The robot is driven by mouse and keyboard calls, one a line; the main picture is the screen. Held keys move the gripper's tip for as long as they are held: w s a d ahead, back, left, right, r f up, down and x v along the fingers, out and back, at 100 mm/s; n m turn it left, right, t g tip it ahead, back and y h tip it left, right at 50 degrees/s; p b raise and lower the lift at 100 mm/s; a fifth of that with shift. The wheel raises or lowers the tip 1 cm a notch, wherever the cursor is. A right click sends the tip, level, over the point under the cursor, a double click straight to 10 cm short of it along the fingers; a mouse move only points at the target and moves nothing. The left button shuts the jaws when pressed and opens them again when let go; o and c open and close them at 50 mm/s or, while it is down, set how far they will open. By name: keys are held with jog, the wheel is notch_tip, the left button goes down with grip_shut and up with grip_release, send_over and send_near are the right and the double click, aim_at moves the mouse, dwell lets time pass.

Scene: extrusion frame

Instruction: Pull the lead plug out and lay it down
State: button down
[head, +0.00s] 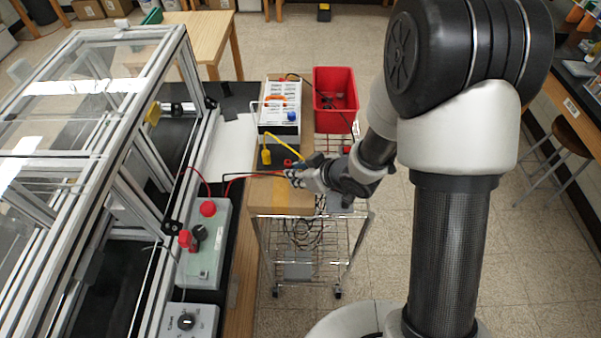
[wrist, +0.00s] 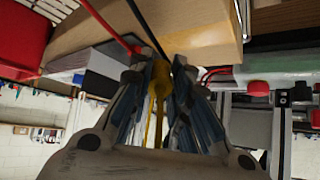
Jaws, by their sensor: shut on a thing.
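My gripper (head: 291,175) is above the wooden top of a wire cart, in front of a white-and-black box (head: 281,118). In the wrist view my gripper (wrist: 160,66) is shut, with a yellow lead plug (wrist: 159,82) between its fingers. A yellow lead (head: 284,136) runs from a yellow end piece (head: 266,156) at the box's front and drops toward my gripper. The plug's tip is hidden by the fingers, so I cannot tell whether it sits in a socket. A red lead (head: 236,179) and a black lead pass close to the fingertips.
A red bin (head: 336,99) stands behind right of the gripper. A grey-green panel (head: 204,240) with red and black knobs lies to the left, beside the aluminium extrusion frame (head: 130,150). The cart's wooden top (head: 262,196) has bare room in front of the box.

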aim_at(299, 190)
jog(key=shift+f+b, duration=1.65)
jog(key=shift+f, duration=0.35)
jog(key=c, duration=1.4)
grip_release()
jog(key=shift+d+r, duration=0.1)
jog(key=v, duration=1.2)
